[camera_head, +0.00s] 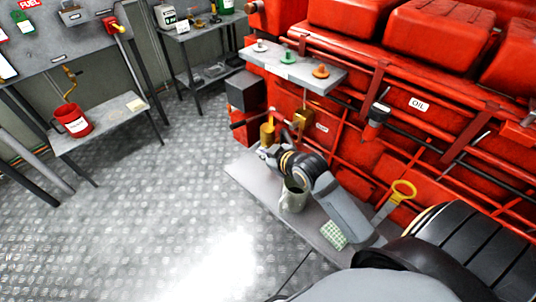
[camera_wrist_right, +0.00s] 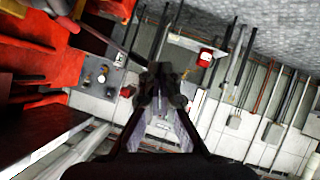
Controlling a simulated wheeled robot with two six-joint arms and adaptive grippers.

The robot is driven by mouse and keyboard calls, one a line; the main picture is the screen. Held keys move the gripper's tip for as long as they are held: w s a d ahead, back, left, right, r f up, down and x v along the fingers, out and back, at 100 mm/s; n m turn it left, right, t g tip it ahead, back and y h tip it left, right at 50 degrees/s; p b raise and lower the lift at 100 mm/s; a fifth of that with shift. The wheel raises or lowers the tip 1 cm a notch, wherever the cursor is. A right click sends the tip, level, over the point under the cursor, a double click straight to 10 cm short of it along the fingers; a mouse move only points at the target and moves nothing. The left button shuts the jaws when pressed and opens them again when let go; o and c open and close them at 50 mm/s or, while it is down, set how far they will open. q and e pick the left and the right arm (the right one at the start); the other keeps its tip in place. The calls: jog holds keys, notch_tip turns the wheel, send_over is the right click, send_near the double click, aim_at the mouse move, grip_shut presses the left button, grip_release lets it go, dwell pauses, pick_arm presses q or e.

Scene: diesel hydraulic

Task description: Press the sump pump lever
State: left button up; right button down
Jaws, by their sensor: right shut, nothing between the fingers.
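A brass pump body (camera_head: 267,132) stands at the side of the red engine, with a thin lever and a red grip (camera_head: 238,125) reaching out to its left. I take this to be the sump pump lever. My right gripper (camera_head: 264,153) is just in front of and below the brass body, and I cannot tell whether it touches. In the wrist view its fingers (camera_wrist_right: 158,82) are together and empty. A red grip (camera_wrist_right: 66,23) shows at the upper left there, apart from the fingertips. My left gripper is not in view.
A grey-green mug (camera_head: 293,196) and a checked cloth (camera_head: 333,235) are on the grey ledge under my right arm. A shelf with knobs (camera_head: 290,66) juts out above. A red can (camera_head: 72,121) sits on the left bench. The floor is clear.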

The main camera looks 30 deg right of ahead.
jog(key=v, duration=0.2)
jog(key=shift+s+r, duration=0.15)
jog(key=shift+s, duration=0.15)
dwell(0.4)
